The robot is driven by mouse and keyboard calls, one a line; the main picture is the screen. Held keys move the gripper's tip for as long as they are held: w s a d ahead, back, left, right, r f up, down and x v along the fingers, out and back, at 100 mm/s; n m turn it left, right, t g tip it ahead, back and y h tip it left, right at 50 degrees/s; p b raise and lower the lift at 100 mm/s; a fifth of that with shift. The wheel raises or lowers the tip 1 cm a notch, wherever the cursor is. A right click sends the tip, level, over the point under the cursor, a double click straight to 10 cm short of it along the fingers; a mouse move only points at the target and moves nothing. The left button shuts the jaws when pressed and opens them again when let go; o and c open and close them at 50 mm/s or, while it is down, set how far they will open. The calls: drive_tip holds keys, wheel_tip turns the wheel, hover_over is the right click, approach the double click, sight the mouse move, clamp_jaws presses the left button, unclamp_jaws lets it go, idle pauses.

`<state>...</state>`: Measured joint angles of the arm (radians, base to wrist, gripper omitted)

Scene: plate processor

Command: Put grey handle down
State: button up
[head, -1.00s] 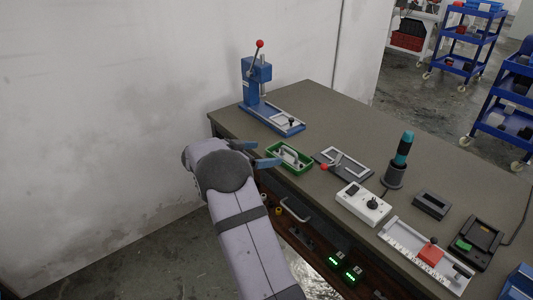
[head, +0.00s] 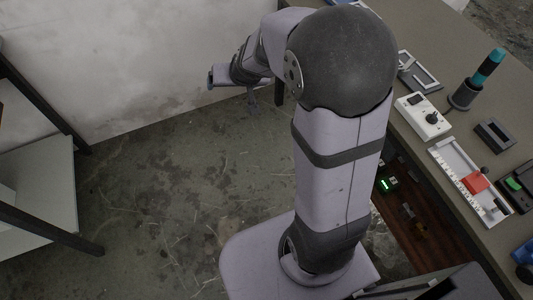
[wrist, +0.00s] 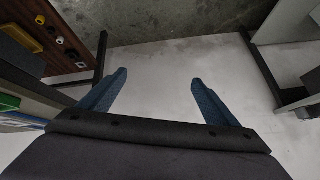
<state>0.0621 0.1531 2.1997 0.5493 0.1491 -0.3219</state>
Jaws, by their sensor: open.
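My gripper (wrist: 158,80) is open in the wrist view, with its two blue fingers wide apart and nothing between them. In the head view my gripper (head: 212,78) is out over the floor, left of the bench and clear of it. I cannot make out the grey handle in either view now; my arm hides the part of the bench where the green tray stood. A green edge (wrist: 10,102) with pale shapes beside it shows at the left of the wrist view, too cut off to identify surely.
The bench (head: 440,50) carries a white control box (head: 422,116), a dark holder with a teal-handled tool (head: 486,68), and a white ruled fixture with a red block (head: 475,183). A dark-framed shelf (head: 38,185) stands at the left. Open floor (head: 165,190) lies between.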

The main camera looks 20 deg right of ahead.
drive_tip(key=s+f+n+g, duration=0.1)
drive_tip(key=s+f+g, duration=0.2)
drive_tip(key=s, duration=0.9)
drive_tip(key=s+a+f+n+g, duration=0.1)
drive_tip(key=s+f+n+g, duration=0.1)
drive_tip(key=s, duration=1.1)
drive_tip(key=f+g, duration=0.1)
drive_tip(key=g, duration=0.1)
drive_tip(key=shift+s+g+h, duration=0.25)
drive_tip(key=shift+g+h, duration=0.05)
drive_tip(key=shift+r, duration=0.15)
wheel_tip(320, 180, up, 15)
drive_tip(key=p, duration=1.5)
